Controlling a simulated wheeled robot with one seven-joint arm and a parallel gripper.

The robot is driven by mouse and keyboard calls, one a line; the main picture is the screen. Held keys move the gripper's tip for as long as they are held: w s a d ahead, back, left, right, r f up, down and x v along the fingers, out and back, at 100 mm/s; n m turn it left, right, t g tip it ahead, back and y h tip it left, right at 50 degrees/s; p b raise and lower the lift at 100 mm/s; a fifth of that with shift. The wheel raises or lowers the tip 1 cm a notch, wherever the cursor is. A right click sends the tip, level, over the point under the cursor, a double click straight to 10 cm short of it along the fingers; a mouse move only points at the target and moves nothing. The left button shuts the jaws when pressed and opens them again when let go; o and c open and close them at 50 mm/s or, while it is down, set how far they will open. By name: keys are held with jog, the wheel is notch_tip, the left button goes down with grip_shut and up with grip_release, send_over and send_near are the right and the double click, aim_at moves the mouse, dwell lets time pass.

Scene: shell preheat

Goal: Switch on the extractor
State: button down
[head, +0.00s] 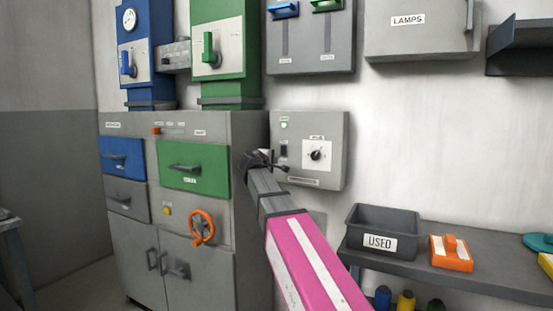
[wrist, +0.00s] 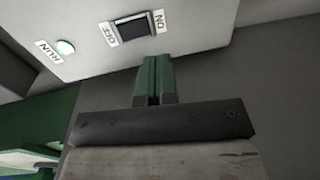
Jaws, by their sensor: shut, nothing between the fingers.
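A grey wall box (head: 334,130) carries a black rocker switch (head: 284,150), a small RUN lamp (head: 284,125) and a dial (head: 316,155) on a white plate. My gripper (head: 286,168) is at the lower left of the box, just below the switch. Its green fingers (wrist: 154,58) are shut and empty, their tips close to the rocker's edge. Whether they touch is unclear.
A grey cabinet (head: 187,205) with blue and green drawers and an orange handwheel (head: 202,227) stands left of my arm. A USED bin (head: 353,220) and an orange block (head: 451,262) sit on a shelf (head: 480,282) at right. Grey panels hang above.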

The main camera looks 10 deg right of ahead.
jog(key=v, duration=0.2)
jog(key=f+v, duration=0.1)
jog(key=v, duration=0.2)
jog(key=shift+s+a+f, duration=0.15)
jog(key=shift+s+a, duration=0.1)
jog(key=shift+s, duration=0.1)
jog(key=shift+f, duration=0.1)
jog(key=s+d+f+m+g+y, duration=0.1)
jog(key=s+d+f+m+g, duration=0.15)
jog(key=f, duration=0.75)
jog(key=s+d+f+m+g+y, duration=0.1)
jog(key=s+d+f+g+y, duration=0.15)
jog(key=f, duration=0.75)
jog(key=s+d+f+m+g+y, duration=0.1)
jog(key=s+f+g, duration=0.15)
jog(key=f, duration=0.75)
jog(key=s+f+m+g+y, duration=0.5)
jog(key=s+f+m+g, duration=0.1)
jog(key=s+f, duration=1.3)
notch_tip(320, 180, down, 2)
jog(key=shift+f, duration=0.15)
jog(key=shift+s, duration=0.15)
